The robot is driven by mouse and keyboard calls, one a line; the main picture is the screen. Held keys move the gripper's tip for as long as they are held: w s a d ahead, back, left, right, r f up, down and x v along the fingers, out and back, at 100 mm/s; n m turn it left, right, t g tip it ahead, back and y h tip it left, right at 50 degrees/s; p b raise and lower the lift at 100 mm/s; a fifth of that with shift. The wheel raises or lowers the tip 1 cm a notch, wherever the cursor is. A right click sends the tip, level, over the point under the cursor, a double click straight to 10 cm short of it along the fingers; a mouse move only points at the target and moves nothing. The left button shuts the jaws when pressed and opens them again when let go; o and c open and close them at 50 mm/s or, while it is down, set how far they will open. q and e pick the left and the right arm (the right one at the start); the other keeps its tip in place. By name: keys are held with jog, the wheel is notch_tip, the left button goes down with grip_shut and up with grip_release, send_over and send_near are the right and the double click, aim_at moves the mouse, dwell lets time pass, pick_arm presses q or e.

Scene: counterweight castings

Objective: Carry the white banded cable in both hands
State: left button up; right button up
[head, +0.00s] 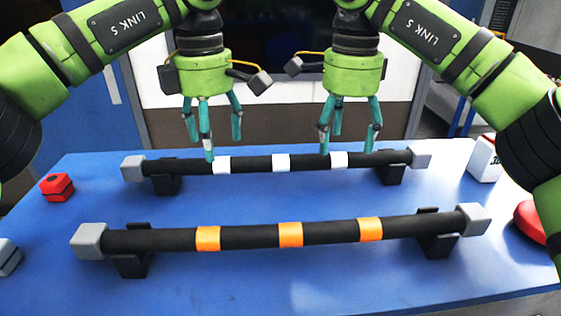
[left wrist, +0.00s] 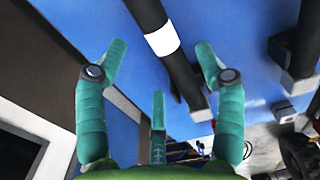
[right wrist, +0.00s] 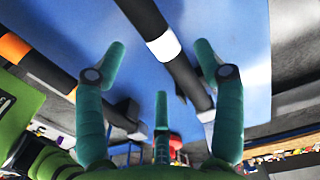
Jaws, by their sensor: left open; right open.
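The white banded cable (head: 250,164) is a black bar with white bands and grey end blocks, resting on two black cradles at the back of the blue table. My left gripper (head: 210,140) is open over its left part, one finger overlapping the bar near the left white band. My right gripper (head: 348,138) is open over its right part, near the right white band. In the left wrist view (left wrist: 180,75) and the right wrist view (right wrist: 184,76) the cable runs between the spread fingers in the picture. I cannot tell whether any finger touches it.
A similar cable with orange bands (head: 252,237) lies on black cradles (head: 131,264) in front. A red block (head: 57,187) sits at left, a white box (head: 485,160) and a red round object (head: 530,220) at right. The blue table (head: 210,290) is clear at the front.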

aim_at(341, 157)
pick_arm(q)
notch_tip(341, 157, down, 4)
jog(key=shift+r, duration=0.25)
pick_arm(e)
notch_tip(341, 157, down, 4)
jog(key=shift+r, duration=0.25)
pick_arm(q)
jog(key=shift+s+f, duration=0.1)
jog(key=shift+f, duration=0.2)
pick_arm(e)
jog(key=shift+s+f, duration=0.1)
jog(key=shift+f, duration=0.25)
pick_arm(q)
jog(key=shift+f, duration=0.1)
jog(key=c, duration=1.3)
pick_arm(e)
jog(key=c, duration=1.3)
pick_arm(q)
grip_shut()
pick_arm(e)
grip_shut()
